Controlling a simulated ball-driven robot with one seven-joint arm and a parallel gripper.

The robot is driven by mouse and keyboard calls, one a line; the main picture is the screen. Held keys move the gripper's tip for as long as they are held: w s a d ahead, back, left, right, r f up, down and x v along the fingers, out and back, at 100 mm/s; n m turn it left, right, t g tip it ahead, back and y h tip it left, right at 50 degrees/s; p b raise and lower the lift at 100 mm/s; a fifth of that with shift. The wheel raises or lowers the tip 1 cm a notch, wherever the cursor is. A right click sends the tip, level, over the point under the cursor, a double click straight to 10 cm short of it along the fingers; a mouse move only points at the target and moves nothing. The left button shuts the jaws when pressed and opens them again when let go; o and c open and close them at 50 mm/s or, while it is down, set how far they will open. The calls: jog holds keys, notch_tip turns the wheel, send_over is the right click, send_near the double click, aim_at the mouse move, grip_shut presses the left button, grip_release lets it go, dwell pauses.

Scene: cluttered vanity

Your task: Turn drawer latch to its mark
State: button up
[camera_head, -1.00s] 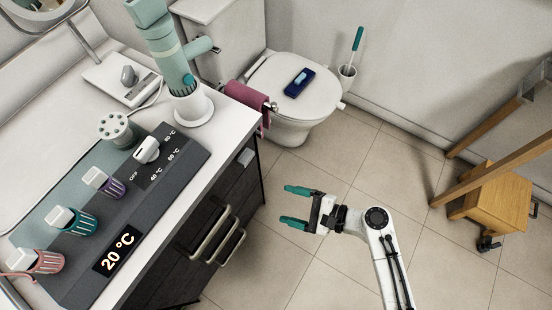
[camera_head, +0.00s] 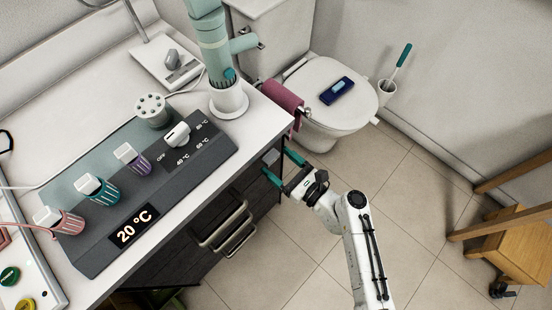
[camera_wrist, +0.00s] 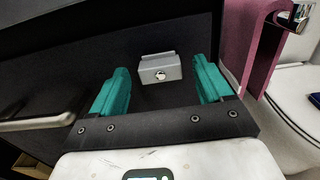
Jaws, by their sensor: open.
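The drawer latch (camera_wrist: 160,69) is a small grey block with a round, shiny centre on the dark cabinet front. In the head view the latch (camera_head: 271,158) shows near the cabinet's right end, just below the countertop. My gripper (camera_head: 279,166) is open, with its two teal fingers pointing at the cabinet front. In the wrist view the latch appears between the fingers, nearer the left-right middle, with a gap on both sides. I cannot tell how deep the fingertips reach around it. No mark for the latch can be made out.
A metal drawer handle (camera_wrist: 38,119) lies left of the gripper. A pink towel (camera_head: 284,101) hangs at the right, beside the toilet (camera_head: 350,108). The countertop (camera_head: 262,116) overhangs above. The tiled floor (camera_head: 405,200) is clear; a wooden stool stands far right.

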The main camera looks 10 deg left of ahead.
jog(key=shift+x, duration=0.85)
jog(key=c, duration=1)
